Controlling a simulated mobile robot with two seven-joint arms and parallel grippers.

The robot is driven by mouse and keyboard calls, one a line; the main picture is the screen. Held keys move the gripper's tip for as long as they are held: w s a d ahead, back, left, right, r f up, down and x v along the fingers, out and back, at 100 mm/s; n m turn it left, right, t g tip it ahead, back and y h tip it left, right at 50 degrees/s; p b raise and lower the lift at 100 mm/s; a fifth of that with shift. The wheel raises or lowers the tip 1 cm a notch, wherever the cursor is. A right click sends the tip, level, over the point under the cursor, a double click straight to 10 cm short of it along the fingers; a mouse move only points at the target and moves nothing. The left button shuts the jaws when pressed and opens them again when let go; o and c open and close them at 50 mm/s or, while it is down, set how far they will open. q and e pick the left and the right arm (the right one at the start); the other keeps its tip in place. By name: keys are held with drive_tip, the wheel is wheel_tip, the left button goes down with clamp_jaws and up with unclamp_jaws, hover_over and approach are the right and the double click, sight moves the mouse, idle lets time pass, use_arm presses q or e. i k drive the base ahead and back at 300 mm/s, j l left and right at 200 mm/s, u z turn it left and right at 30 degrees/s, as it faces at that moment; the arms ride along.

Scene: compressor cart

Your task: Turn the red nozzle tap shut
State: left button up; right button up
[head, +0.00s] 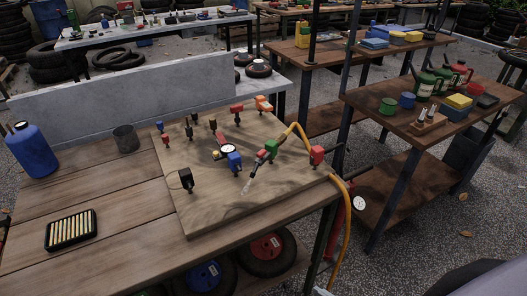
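A wooden board (210,205) lies on the brown workbench (110,185) and carries several small coloured fittings. Near its middle right, a green fitting (271,147) joins a yellow hose (300,131). A slim dark nozzle (254,170) slants down-left from it, with a small red part (262,154) at its upper end, which looks like the nozzle tap. A pale streak (247,187) shows at the nozzle's lower tip. The tap's exact setting is too small to tell. Neither of my grippers is in view.
A blue fitting (235,161) and a round gauge (228,150) stand close left of the nozzle; a red fitting (317,154) stands right. A blue bottle (33,149), grey cup (125,138) and black tray (71,230) occupy the bench's left. The hose hangs over the right edge.

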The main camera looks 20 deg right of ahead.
sight(259, 155)
drive_tip(key=j+z, duration=0.15)
drive_tip(key=z, duration=0.3)
drive_tip(key=j+z, duration=0.2)
drive_tip(key=z, duration=0.2)
